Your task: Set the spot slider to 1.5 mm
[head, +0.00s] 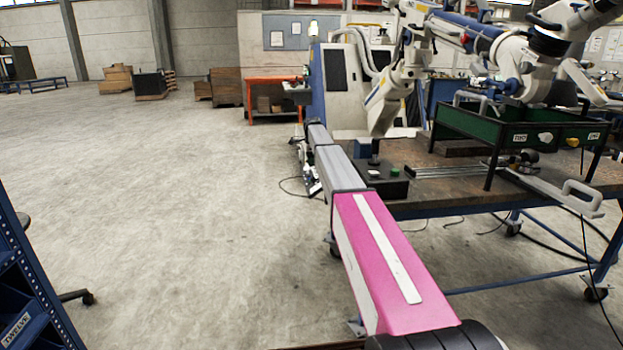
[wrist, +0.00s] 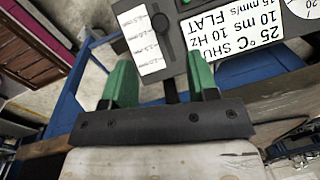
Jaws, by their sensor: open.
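In the wrist view, a dark control panel (wrist: 183,45) carries a spot slider with a round black knob (wrist: 160,22) in a dark slot. A strip of white scale labels (wrist: 140,40) runs beside the slot; its print appears upside down and is too small to read. The knob sits near the top of the picture, beyond my fingertips. My gripper (wrist: 163,72) has two green fingers, spread apart with nothing between them, pointing at the panel. I cannot tell how far the fingertips are above it. In the head view, my gripper is not clearly visible.
A white settings card (wrist: 245,45) and a round dial (wrist: 300,8) lie beside the slider. In the head view, a workbench (head: 450,178) holds a dark box with buttons (head: 385,188) and a green rack (head: 510,132). A large white jointed arm (head: 390,98) overhangs it.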

